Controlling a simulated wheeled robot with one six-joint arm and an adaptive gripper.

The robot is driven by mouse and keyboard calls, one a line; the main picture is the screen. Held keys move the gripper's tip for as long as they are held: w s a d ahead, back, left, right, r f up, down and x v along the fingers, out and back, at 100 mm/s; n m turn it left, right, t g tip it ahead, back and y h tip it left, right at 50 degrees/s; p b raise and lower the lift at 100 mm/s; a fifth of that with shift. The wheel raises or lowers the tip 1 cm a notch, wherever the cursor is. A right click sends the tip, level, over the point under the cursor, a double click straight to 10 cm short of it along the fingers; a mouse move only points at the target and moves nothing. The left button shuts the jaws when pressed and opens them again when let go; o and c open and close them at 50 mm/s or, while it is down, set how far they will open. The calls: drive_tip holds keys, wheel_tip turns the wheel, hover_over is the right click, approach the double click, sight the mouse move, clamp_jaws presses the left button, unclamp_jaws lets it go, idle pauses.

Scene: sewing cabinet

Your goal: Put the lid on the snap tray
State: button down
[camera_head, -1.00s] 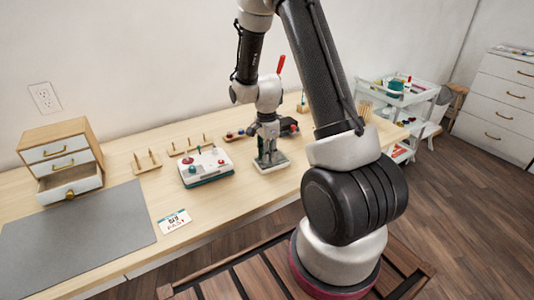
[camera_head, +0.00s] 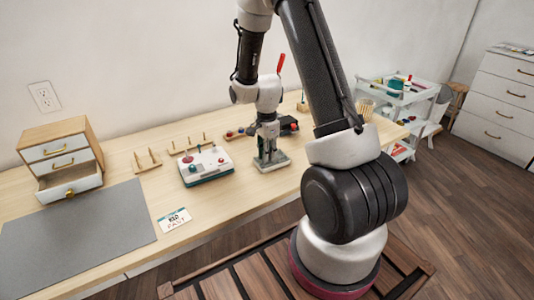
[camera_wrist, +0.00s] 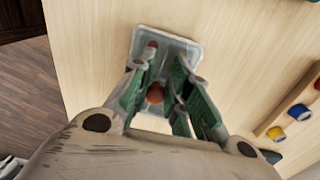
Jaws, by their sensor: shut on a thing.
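A small pale, grey-green rectangular piece with a rim (camera_head: 284,161), which looks like the lid, is under my gripper (camera_head: 268,152) on the right part of the table. In the wrist view the pale piece (camera_wrist: 178,47) lies beyond the fingers of my gripper (camera_wrist: 160,90). A reddish-brown round knob (camera_wrist: 155,94) is between the fingers, which are shut on it. I cannot tell whether the pale piece touches the table. A white box with a teal base (camera_head: 207,172) and red and dark knobs on top stands to the left; I cannot tell whether it is the snap tray.
Peg racks (camera_head: 147,160) and a small drawer cabinet (camera_head: 60,150) stand farther left. A grey mat (camera_head: 80,235) and a printed card (camera_head: 174,220) lie in front. A rack of colored spools (camera_wrist: 296,108) is near my gripper. Bare wood lies between box and gripper.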

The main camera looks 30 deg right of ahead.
drive_tip(key=c, duration=1.3)
unclamp_jaws()
drive_tip(key=shift+r, duration=0.1)
wheel_tip(320, 180, up, 12)
drive_tip(key=shift+w+f, duration=0.1)
